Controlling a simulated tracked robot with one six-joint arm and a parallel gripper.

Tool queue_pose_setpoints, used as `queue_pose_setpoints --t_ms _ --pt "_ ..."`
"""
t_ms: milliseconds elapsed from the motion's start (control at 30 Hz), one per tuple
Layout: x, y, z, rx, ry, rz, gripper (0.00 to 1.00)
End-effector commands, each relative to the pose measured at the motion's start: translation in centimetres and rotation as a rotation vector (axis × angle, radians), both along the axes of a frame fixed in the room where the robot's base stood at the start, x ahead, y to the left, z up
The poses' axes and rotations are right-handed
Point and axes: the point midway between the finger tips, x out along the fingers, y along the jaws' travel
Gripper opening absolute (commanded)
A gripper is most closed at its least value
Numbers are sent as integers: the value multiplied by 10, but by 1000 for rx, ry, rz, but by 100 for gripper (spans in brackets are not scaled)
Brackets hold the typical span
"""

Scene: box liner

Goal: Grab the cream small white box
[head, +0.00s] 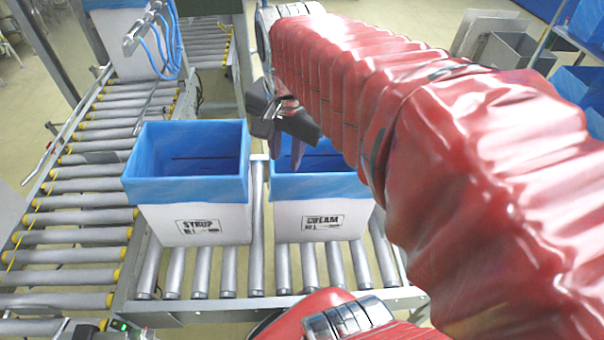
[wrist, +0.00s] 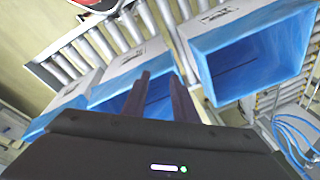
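The cream box (head: 290,225) is white, with a blue liner folded over its rim and a CREAM label on its front. It stands upright on the rollers in the head view, partly hidden behind my red-sleeved arm. My gripper (head: 287,160) is above its opening, near the rear left part of the box. In the wrist view, the two dark fingers of my gripper (wrist: 160,74) are apart with nothing seen between them. The middle box (wrist: 122,72) behind them appears to be the cream box. I cannot tell whether the fingers touch the liner.
A similar SYRUP box (head: 190,222) stands close on the left, with a narrow gap between; it also shows in the wrist view (wrist: 217,32). Another blue-lined box (wrist: 62,105) is at the left there. A roller conveyor (head: 65,222) runs along the left.

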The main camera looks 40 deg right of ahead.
Motion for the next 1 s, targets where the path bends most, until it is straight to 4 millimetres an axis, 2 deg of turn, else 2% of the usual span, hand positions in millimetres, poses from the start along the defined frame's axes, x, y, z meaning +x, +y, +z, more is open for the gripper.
queue_pose_setpoints --t_ms 33,200,300,433,600,1000 --pt "1 -14 0 23 20 -105 26" --pt "2 -55 1 95 80 -479 26" --pt "0 -78 1 129 111 -682 26" --pt "-3 -98 0 156 141 -873 26" --pt "-5 -108 1 167 154 -966 26" --pt "-5 -108 -4 167 155 -967 26"
